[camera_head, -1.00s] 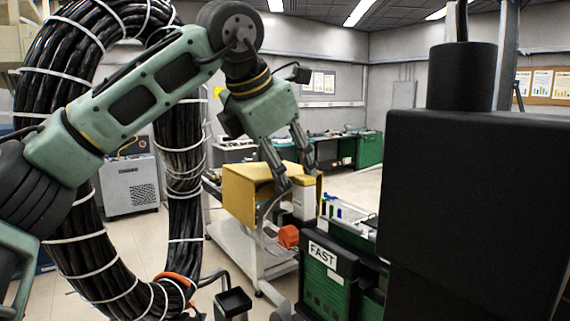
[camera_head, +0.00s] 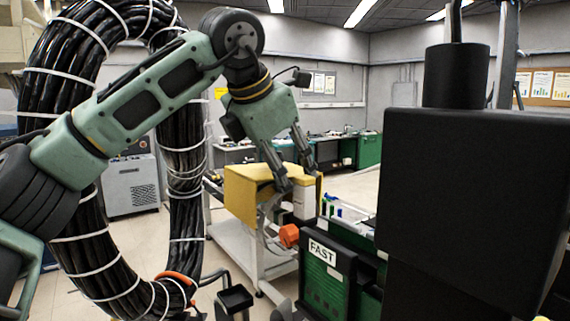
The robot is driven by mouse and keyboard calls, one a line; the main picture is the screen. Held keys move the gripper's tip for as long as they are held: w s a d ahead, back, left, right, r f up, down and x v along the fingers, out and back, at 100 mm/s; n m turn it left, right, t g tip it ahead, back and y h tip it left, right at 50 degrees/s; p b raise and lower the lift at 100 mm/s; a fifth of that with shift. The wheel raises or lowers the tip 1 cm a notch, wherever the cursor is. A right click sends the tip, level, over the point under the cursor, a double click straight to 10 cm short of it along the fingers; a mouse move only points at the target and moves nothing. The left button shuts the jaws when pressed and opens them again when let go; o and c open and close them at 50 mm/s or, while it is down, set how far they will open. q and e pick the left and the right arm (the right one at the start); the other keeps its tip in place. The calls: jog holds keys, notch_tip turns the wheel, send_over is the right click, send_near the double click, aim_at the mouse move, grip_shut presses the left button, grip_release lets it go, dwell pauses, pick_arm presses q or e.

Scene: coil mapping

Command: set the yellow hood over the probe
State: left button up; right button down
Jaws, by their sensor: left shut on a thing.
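The yellow hood (camera_head: 245,193) is a box-like cover in the middle of the head view, above a white cart. My left gripper (camera_head: 297,178) reaches down from above, its two fingers at the hood's right part, shut on it. The fingers hide part of the hood's top. A pale block (camera_head: 304,203) shows just below the fingertips, between the hood's yellow sides. I cannot tell whether this is the probe, or whether it touches the hood. My right gripper is not in view.
A thick loop of black cables (camera_head: 187,180) stands at the left, behind my left arm. An orange part (camera_head: 289,235) sits below the hood. A green case marked FAST (camera_head: 326,285) stands in front. A large black block (camera_head: 465,190) hides much of the right side.

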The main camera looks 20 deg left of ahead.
pick_arm(q)
jog(key=shift+w+a+f, duration=0.1)
jog(key=shift+a+f, duration=0.05)
jog(key=shift+f, duration=0.3)
jog(key=shift+w+a+f, duration=0.1)
jog(key=shift+f, duration=0.35)
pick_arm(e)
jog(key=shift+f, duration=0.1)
pick_arm(q)
jog(key=o, duration=1.9)
jog(key=shift+w+f+g, duration=0.2)
jog(key=shift+w+g, duration=0.1)
jog(key=shift+w, duration=0.25)
jog(key=shift+o, duration=0.8)
jog(key=shift+w+a+f, duration=0.1)
jog(key=shift+w+a, duration=0.05)
jog(key=shift+w, duration=0.05)
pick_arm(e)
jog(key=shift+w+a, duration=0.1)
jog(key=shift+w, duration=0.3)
pick_arm(q)
jog(key=shift+s, duration=0.1)
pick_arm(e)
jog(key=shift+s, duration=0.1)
